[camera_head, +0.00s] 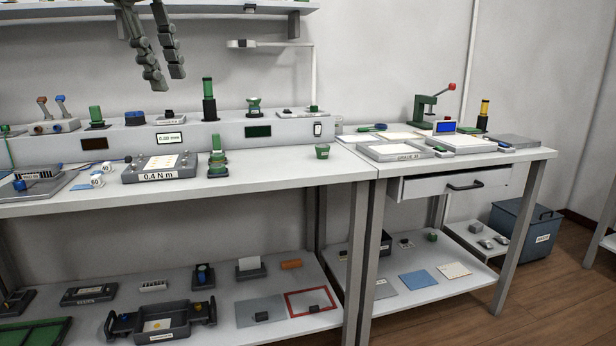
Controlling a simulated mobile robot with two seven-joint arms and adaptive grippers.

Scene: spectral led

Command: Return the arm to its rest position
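My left gripper (167,80) hangs down from the top edge of the head view, left of the middle. Its two dark, jointed fingers point downward with a gap between the tips, and nothing is held in it. It shows in front of the wall, above the left workbench (270,171) in the picture, clear of the things there. The rest of the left arm is out of the picture. My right gripper is not in view.
A grey shelf (222,7) crosses the top behind the gripper. The right bench (520,155) holds a green press (425,110). Wooden floor (540,290) is open at lower right.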

